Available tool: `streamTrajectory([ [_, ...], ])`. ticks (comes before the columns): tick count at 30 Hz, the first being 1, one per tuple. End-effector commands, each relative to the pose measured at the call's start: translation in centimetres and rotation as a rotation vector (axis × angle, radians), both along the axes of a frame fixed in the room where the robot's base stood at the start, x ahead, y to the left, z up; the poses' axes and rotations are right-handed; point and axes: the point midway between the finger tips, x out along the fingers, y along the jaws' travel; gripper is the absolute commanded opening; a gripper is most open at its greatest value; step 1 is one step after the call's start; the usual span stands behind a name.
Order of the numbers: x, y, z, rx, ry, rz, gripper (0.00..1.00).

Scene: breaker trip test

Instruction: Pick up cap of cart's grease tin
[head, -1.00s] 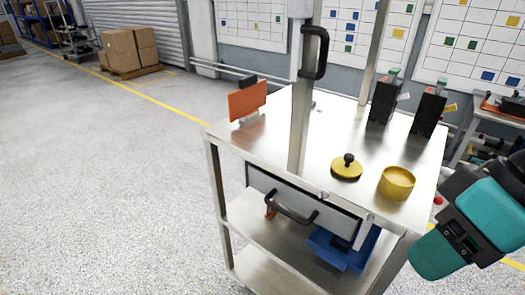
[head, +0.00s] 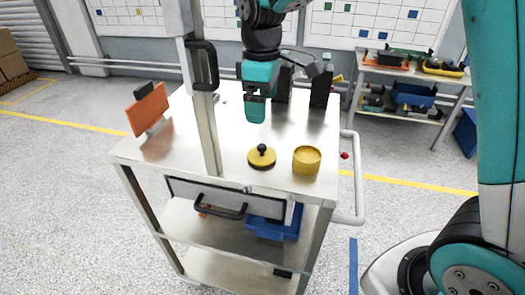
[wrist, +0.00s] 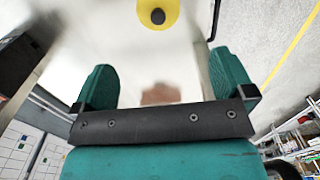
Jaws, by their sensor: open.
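The grease tin's cap (head: 262,160) is a flat yellow disc with a black knob on top. It lies on the cart's steel top (head: 215,110), just left of the open yellow tin (head: 306,160) and apart from it. The cap also shows at the top edge of the wrist view (wrist: 158,15), partly cut off, beyond my fingertips. My gripper (head: 256,108) hangs above the cart top, behind the cap in the head view. Its teal fingers stand wide apart and empty in the wrist view (wrist: 164,80).
A steel post with a black handle (head: 202,66) rises at the cart's front, left of the cap. An orange panel (head: 148,109) stands on the left. Dark breaker-like blocks (head: 320,88) stand behind. A drawer (head: 225,195) and a blue bin (head: 275,222) are below the top.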

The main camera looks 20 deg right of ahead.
Motion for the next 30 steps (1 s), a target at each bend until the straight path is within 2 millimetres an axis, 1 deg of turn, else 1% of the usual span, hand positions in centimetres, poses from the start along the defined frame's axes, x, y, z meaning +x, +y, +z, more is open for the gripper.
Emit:
streamTrajectory([
  [1,-0.1,-0.1,-1.2,-0.002,0.008,-0.001,1.0],
  [3,-0.1,-0.1,-2.8,-0.001,0.007,-0.003,1.0],
  [9,-0.1,-0.2,-7.0,0.0,0.005,-0.005,1.0],
  [12,-0.1,-0.2,-8.2,0.0,0.002,-0.005,1.0],
  [17,-0.1,-0.3,-9.2,0.001,0.002,-0.005,1.0],
  [19,-0.1,-0.3,-9.9,0.001,0.003,-0.006,1.0],
  [24,0.1,-0.5,-12.6,0.0,0.005,-0.005,1.0],
  [27,0.1,-0.5,-13.7,0.0,0.003,-0.005,1.0],
  [30,0.1,-0.5,-14.1,-0.001,0.002,-0.004,1.0],
])
